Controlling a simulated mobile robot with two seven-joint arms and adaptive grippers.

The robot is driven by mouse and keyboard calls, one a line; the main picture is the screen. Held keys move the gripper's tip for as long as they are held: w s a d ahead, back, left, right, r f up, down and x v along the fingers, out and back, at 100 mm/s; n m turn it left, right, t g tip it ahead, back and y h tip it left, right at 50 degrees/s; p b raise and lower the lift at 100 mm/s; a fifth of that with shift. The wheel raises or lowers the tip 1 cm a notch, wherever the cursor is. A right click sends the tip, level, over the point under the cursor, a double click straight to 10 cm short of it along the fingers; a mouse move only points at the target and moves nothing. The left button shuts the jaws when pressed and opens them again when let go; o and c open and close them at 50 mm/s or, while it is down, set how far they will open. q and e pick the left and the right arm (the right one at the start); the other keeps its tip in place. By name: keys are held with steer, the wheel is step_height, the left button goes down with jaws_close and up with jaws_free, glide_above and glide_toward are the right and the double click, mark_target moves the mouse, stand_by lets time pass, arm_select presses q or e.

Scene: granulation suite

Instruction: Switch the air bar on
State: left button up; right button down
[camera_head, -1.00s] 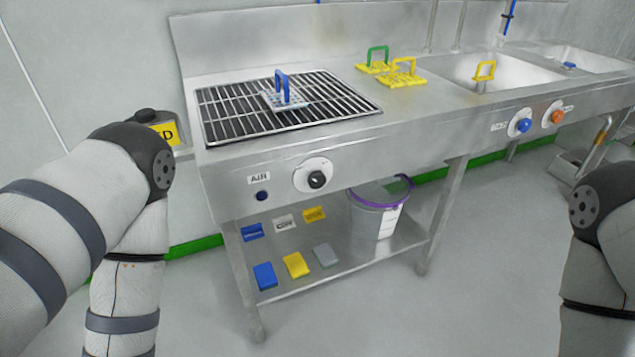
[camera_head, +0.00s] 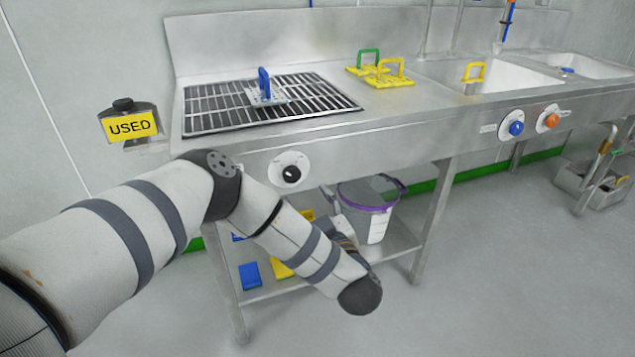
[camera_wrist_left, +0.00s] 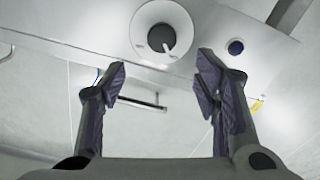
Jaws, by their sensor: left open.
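My left gripper (camera_head: 332,200) is below and right of the dial in the head view, in front of the bucket and small in the picture. In the left wrist view the left gripper (camera_wrist_left: 161,70) is open, empty and apart from the knob. My arm hides the AIR label. The right gripper is out of view.
A wire grate (camera_head: 225,112) holds a blue-handled piece (camera_head: 265,92). Blue (camera_head: 516,128) and orange (camera_head: 547,121) knobs are further right on the panel. A purple-rimmed bucket (camera_head: 377,220) stands on the lower shelf, behind my gripper. A yellow USED sign (camera_head: 130,126) is at left.

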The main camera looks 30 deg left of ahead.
mark_target(293, 176)
arm_select(q)
steer(key=x, duration=0.7)
steer(key=b+x, duration=0.1)
steer(key=x, duration=0.2)
steer(key=shift+w+a+f, duration=0.2)
steer(key=shift+a+f, duration=0.05)
steer(key=shift+f, duration=0.05)
steer(key=c, duration=1.1)
